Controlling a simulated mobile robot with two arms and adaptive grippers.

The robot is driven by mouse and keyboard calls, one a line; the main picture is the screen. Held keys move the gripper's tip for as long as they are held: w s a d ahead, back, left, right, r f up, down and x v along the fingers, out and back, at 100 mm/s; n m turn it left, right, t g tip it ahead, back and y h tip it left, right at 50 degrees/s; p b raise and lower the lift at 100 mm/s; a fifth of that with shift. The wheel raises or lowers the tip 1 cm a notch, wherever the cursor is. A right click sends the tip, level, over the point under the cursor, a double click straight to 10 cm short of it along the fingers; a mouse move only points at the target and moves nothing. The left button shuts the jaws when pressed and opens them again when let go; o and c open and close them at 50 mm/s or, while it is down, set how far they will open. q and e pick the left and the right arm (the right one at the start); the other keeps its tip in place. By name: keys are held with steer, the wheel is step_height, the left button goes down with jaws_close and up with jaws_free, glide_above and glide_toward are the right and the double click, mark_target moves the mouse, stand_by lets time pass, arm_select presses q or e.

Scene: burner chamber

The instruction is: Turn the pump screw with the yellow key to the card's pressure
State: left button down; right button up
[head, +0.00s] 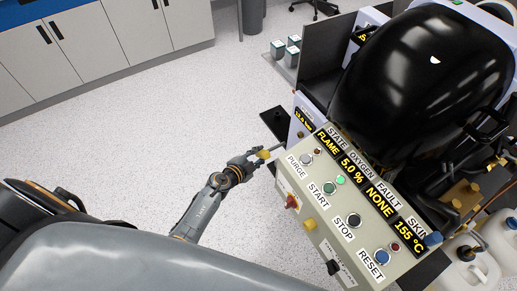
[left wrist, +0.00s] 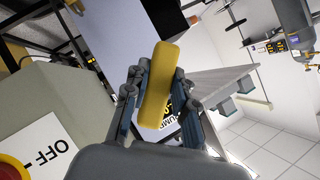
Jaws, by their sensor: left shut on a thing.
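The yellow key (head: 264,154) is in the jaws of my left gripper (head: 260,158), left of the control panel near the boiler's lower front corner. In the left wrist view the key (left wrist: 160,85) stands between the two fingers of the left gripper (left wrist: 158,100), which are shut on it. Behind it is a pale face with a label (left wrist: 169,114) partly hidden by the key; some letters look like "PUMP". The pump screw cannot be made out. No card is readable. A small yellow-lettered display (head: 301,118) is on the unit's side, too small to read surely. My right gripper is not in view.
The control panel (head: 327,211) reads FLAME, 5.0 %, NONE, 155 °C, with a green lamp (head: 341,180) lit. A red switch (head: 291,202) sticks out of its side. The black boiler (head: 420,75) stands behind. The floor (head: 150,120) to the left is clear.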

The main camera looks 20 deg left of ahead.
arm_select(q)
steer(key=n+p, duration=0.1)
steer(key=p, duration=0.1)
steer(key=shift+r+g+h+p, duration=0.25)
steer(key=shift+g+h+p, duration=0.05)
steer(key=shift+g, duration=0.1)
steer(key=shift+f, duration=0.25)
steer(key=n+p, duration=0.1)
steer(key=p, duration=0.1)
steer(key=n+g+h+p, duration=0.1)
steer(key=p, duration=0.2)
steer(key=shift+a+r+g+h, duration=0.1)
steer(key=shift+r+g+h, duration=0.2)
steer(key=shift+r, duration=0.05)
steer(key=shift+f+n+g, duration=0.1)
steer(key=shift+n+g, duration=0.2)
steer(key=shift+f+n+g+h+p, duration=0.3)
steer(key=shift+n+g+h, duration=0.15)
steer(key=shift+h, duration=0.25)
